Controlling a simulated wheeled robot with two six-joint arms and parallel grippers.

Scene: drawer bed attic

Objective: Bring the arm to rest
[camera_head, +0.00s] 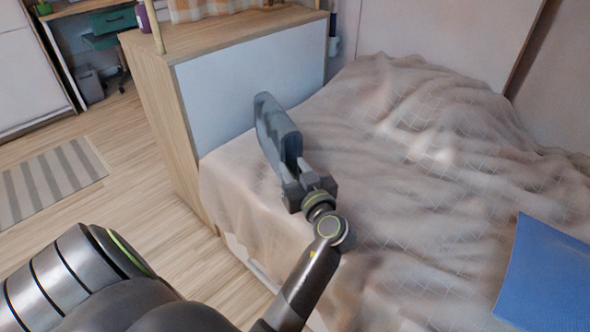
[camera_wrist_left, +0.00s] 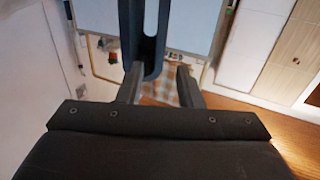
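My left gripper (camera_head: 308,185) is over the near left part of the bed, pointing away from me. A long grey-blue object (camera_head: 275,125) with a dark slot reaches out from between its fingers. In the left wrist view, the forked end of the object (camera_wrist_left: 146,70) lies between the two fingers (camera_wrist_left: 158,82). The fingers look closed around it, though a narrow gap seems to show by the right finger. No support shows under the object. My left arm is stretched forward from the lower left. My right gripper is not in view.
The bed with a rumpled beige cover (camera_head: 420,150) fills the right side. A blue flat item (camera_head: 548,275) lies at the lower right. A wooden cabinet with a pale panel (camera_head: 240,85) stands behind the object. Open floor (camera_head: 145,190) with a striped rug (camera_head: 45,182) is at left.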

